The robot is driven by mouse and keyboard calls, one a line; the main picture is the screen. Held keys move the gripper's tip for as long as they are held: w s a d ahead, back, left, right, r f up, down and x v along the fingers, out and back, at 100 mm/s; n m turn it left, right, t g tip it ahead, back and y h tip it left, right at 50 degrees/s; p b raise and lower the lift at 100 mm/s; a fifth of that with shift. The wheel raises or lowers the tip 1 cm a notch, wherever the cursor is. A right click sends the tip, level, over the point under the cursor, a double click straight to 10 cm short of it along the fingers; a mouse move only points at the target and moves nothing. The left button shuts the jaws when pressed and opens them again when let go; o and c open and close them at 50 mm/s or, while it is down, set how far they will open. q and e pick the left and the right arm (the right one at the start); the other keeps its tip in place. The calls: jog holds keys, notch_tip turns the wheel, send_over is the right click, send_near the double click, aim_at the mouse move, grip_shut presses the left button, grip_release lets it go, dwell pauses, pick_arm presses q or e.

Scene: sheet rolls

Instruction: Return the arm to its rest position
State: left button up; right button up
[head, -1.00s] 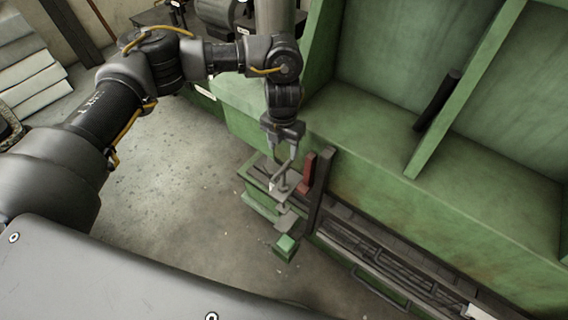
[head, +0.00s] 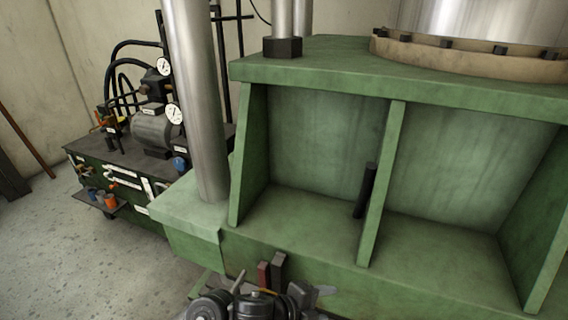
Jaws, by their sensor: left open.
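My left arm's dark wrist joints show at the bottom edge, cut off by the frame. My left gripper (head: 308,293) is at the bottom middle, in front of the green machine (head: 300,236). It is open, and I see nothing held in it; its fingers are small and partly hidden. A red bar (head: 263,274) and a dark upright bar (head: 278,268) stand just behind my wrist, at the machine's front. My right gripper is not in view.
A steel column (head: 197,100) rises at the machine's left corner. A hydraulic unit (head: 150,165) with gauges and hoses stands at the back left. A black rod (head: 366,190) leans in the machine's recess. Concrete floor (head: 60,245) is clear at the left.

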pick_arm(q)
jog(key=s+a+f+n+t+y, duration=0.1)
jog(key=s+a+f+n+y, duration=0.15)
jog(key=a+n, duration=0.6)
jog(key=s+a+f+n+t+y, duration=0.1)
jog(key=a+f+n+y, duration=0.2)
jog(key=a+n, duration=0.5)
jog(key=s+a+f+n+g+y, duration=0.2)
jog(key=s+a+f+n, duration=0.15)
jog(key=s+a, duration=0.5)
jog(key=s+a+f+n+g+y, duration=0.25)
jog(key=s+a+n, duration=0.25)
jog(key=s+a, duration=0.3)
notch_tip(320, 180, down, 34)
jog(key=b, duration=0.8)
jog(key=s+a+f+g+b, duration=0.1)
jog(key=s+f+b, duration=0.1)
jog(key=s+f, duration=0.6)
jog(key=s+a+f+m+g+b, duration=0.1)
jog(key=s+a+f+b, duration=0.1)
jog(key=s+f, duration=0.6)
notch_tip(320, 180, down, 4)
jog(key=shift+s+f+b, duration=0.1)
jog(key=shift+s+b, duration=0.1)
jog(key=shift+b, duration=0.4)
